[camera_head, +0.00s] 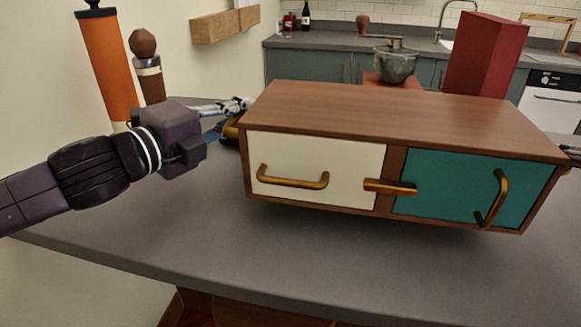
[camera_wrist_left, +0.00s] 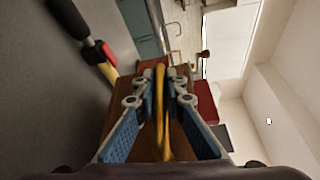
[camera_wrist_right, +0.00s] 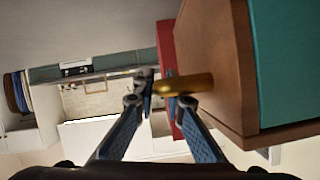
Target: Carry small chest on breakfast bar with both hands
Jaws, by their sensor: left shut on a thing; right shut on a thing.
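The small chest (camera_head: 410,118) has a brown wood top, a white drawer front, a teal door and brass handles. It is over the grey breakfast bar (camera_head: 200,225), roughly level, with a dark shadow under its front edge; I cannot tell how large any gap is. My left gripper (camera_wrist_left: 159,88) is shut on the brass handle (camera_wrist_left: 161,125) at the chest's left side. My right gripper (camera_wrist_right: 150,88) is shut on the brass side handle (camera_wrist_right: 188,83) at its right end. In the head view the right gripper only partly shows at the right edge.
Behind the chest stand a grey pot (camera_head: 395,66) and a tall red box (camera_head: 486,55). An orange mill (camera_head: 106,60) and a wooden mill (camera_head: 148,75) stand at the back left, near my left arm. The counter in front of the chest is clear.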

